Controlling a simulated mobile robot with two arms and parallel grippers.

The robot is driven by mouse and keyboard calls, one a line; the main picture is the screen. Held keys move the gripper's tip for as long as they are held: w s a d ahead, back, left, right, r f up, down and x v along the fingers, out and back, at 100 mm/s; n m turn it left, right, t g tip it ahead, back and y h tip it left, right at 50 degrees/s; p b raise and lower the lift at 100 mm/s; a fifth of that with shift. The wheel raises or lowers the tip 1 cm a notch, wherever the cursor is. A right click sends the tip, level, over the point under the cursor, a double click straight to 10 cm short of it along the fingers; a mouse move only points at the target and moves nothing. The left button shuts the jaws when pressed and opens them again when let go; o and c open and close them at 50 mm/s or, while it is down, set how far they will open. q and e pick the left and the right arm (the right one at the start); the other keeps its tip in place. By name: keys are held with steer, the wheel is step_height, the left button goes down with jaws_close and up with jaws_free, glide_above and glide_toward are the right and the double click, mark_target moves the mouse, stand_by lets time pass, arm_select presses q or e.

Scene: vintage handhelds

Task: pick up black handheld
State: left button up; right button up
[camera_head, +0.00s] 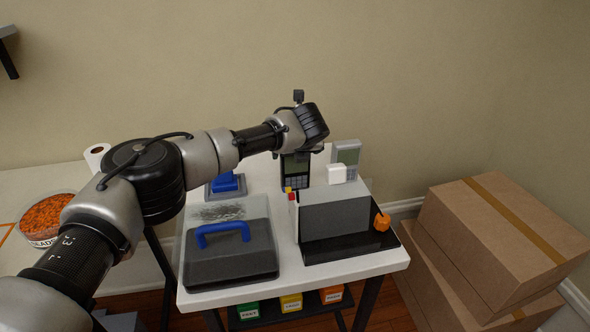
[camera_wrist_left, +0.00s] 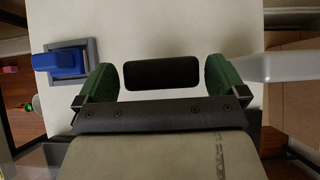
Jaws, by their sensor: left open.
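The black handheld (camera_head: 296,172) stands upright on the white table, with its screen and keypad facing the head camera. Its upper end is partly hidden by my left gripper. In the left wrist view I see its dark end (camera_wrist_left: 160,73) from above, between the two green fingers. My left gripper (camera_wrist_left: 159,76) is open, one finger on each side of the handheld, with a gap on both sides. My right gripper is in neither view.
A pale grey handheld (camera_head: 347,153) stands just right, close to the right finger. A blue item in a grey frame (camera_head: 225,184) lies left. A grey box (camera_head: 334,217) and a dark case with a blue handle (camera_head: 231,260) occupy the front. Cardboard boxes (camera_head: 497,235) stand right.

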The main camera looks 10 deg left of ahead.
arm_select(q)
steer(key=x, duration=0.3)
steer(key=shift+f, duration=0.1)
steer(key=shift+c, duration=0.5)
steer(key=c, duration=0.8)
steer(key=shift+o, duration=0.2)
steer(key=r, duration=0.4)
steer(key=shift+s+d+r, duration=0.1)
steer(key=shift+d+r, duration=0.15)
steer(key=shift+r, duration=0.1)
steer(key=s+d+r, duration=0.4)
steer(key=d+r, duration=0.2)
steer(key=d, duration=0.4)
steer(key=shift+s+r, duration=0.25)
steer(key=shift+s, duration=0.05)
steer(key=shift+d, duration=0.15)
